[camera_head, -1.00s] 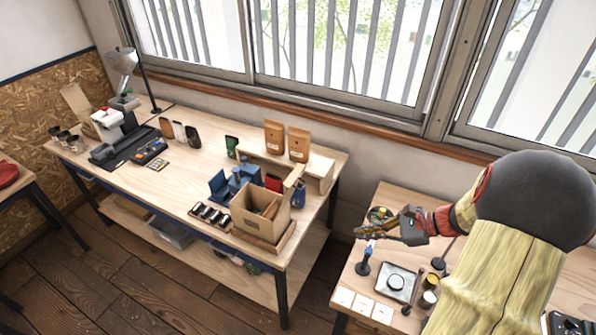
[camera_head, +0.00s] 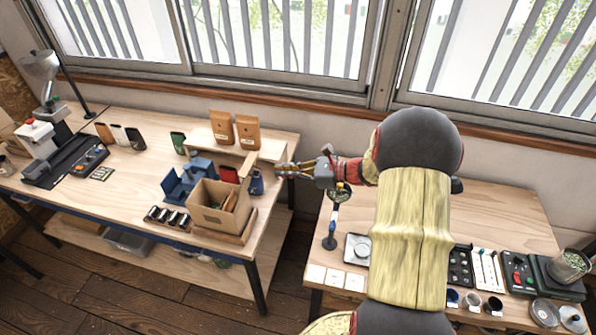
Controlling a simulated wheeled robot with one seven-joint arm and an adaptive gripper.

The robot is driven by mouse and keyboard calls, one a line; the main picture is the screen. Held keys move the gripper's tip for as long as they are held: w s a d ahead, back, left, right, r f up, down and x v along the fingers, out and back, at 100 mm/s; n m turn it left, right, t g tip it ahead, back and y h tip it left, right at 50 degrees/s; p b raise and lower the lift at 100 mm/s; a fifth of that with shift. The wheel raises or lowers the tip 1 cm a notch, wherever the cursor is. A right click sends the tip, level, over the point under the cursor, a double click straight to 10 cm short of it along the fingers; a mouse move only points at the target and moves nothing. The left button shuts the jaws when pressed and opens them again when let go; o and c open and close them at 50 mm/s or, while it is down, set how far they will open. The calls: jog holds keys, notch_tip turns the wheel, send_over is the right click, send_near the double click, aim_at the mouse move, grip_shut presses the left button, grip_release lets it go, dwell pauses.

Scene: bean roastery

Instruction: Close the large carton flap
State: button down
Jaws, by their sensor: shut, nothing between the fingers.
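The open brown carton (camera_head: 208,217) stands on the wooden table at the left of my arm. My gripper (camera_head: 279,171) is shut and empty, pointing left.
Two brown bags (camera_head: 235,130) stand behind the carton on a low wooden shelf. Blue holders (camera_head: 187,180) and a row of dark jars (camera_head: 167,217) are at its left. A second table (camera_head: 500,215) with trays and jars lies below my arm.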

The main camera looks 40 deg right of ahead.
jog(key=x, duration=0.4)
jog(key=shift+w+a+f, duration=0.1)
jog(key=shift+w+a, duration=0.1)
jog(key=shift+w, duration=0.1)
